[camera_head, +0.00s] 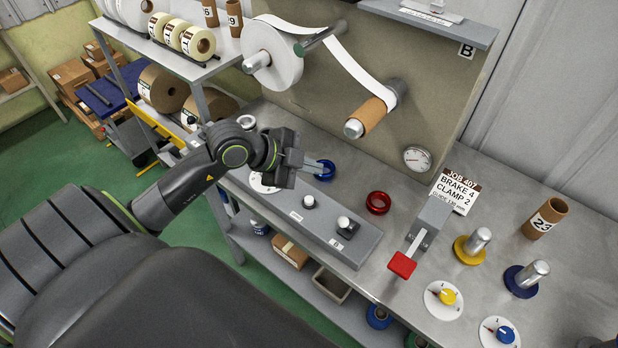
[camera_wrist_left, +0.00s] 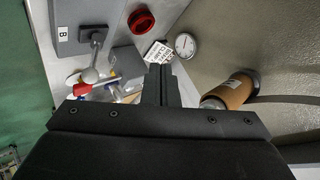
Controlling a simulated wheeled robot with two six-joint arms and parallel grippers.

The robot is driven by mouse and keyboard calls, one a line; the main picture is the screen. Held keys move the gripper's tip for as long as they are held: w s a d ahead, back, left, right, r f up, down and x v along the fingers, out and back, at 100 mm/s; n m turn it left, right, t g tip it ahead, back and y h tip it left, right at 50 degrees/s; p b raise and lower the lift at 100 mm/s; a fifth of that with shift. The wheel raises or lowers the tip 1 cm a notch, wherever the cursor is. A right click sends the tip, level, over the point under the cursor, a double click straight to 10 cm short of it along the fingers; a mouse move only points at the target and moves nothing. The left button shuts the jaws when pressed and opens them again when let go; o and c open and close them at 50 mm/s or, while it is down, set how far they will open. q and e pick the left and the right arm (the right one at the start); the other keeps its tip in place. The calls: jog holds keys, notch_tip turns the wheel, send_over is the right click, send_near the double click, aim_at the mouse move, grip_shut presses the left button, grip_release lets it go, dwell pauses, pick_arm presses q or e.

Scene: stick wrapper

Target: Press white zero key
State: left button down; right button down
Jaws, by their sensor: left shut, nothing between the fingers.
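I cannot pick out for certain a white zero key. White-topped controls stand on the grey panel (camera_head: 325,238): a small knob on a dark base (camera_head: 308,201) and a white-tipped lever (camera_head: 345,225). A white device (camera_head: 430,13) lies on the upper shelf, its details too small to read. My right gripper is not in view.
A blue ring (camera_head: 326,171) is just behind the gripper, with a red ring (camera_head: 378,203) to its right. A red-handled lever (camera_head: 402,264), job card (camera_head: 458,190) and gauge (camera_head: 417,159) stand further right. The paper strip's cardboard core (camera_head: 366,117) juts out above.

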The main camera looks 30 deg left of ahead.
pick_arm(q)
jog(key=shift+a+f+n+y, duration=0.2)
jog(key=shift+a+y, duration=0.15)
jog(key=shift+a, duration=0.2)
jog(key=shift+a+f+n+y, duration=0.1)
jog(key=shift+a+f+y, duration=0.1)
jog(key=shift+a+y, duration=0.25)
jog(key=shift+f, duration=0.1)
jog(key=b, duration=0.9)
send_over(305, 203)
notch_tip(305, 203, down, 8)
jog(key=shift+a+r, duration=0.1)
jog(key=shift+r, duration=0.1)
jog(key=shift+f, duration=0.45)
jog(key=shift+f, duration=0.15)
dwell(0.5)
jog(key=shift+f, duration=0.3)
